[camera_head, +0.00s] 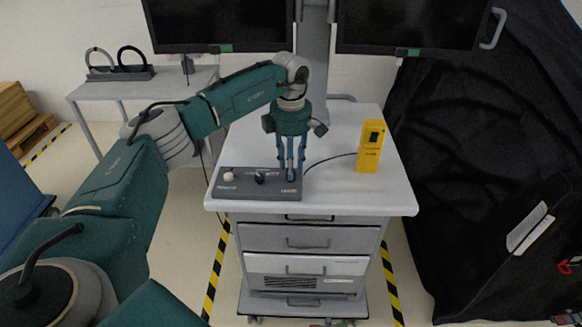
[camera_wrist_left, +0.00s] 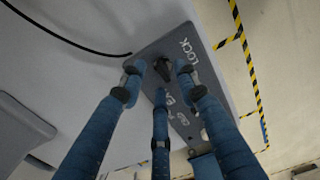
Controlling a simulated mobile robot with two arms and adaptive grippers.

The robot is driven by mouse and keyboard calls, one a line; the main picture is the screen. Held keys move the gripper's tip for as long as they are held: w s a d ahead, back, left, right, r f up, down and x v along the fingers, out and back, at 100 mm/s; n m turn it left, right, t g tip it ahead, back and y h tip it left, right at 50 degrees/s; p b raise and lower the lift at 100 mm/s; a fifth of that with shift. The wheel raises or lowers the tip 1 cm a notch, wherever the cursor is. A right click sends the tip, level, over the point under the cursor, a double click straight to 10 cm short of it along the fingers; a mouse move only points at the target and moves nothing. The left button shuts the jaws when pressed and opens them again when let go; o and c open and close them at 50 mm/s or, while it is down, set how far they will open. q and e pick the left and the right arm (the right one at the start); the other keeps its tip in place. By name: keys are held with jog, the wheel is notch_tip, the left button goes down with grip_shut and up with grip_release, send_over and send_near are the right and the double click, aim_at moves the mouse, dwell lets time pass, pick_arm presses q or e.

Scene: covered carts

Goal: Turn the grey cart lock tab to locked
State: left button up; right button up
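A dark grey control panel (camera_head: 258,187) lies on the cart top's front left part. The grey lock tab (camera_wrist_left: 164,68) shows in the left wrist view as a small dark piece near the panel's end, beside the word LOCK. My left gripper (camera_head: 290,174) points down over the panel's right end and hides the tab in the head view. In the left wrist view its three blue fingers (camera_wrist_left: 160,80) stand around the tab, with gaps showing between fingertips and tab. I cannot tell the tab's exact angle. My right gripper is not in view.
A white knob (camera_head: 228,176) and a black knob (camera_head: 260,177) are on the same panel. A yellow box (camera_head: 371,146) stands at the cart top's right (camera_head: 394,190), with a cable running to the left. A black-draped object (camera_head: 470,180) is at the right. Monitors (camera_head: 218,25) hang behind.

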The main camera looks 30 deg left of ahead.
pick_arm(q)
notch_tip(320, 180, up, 11)
dwell(0.3)
dwell(0.4)
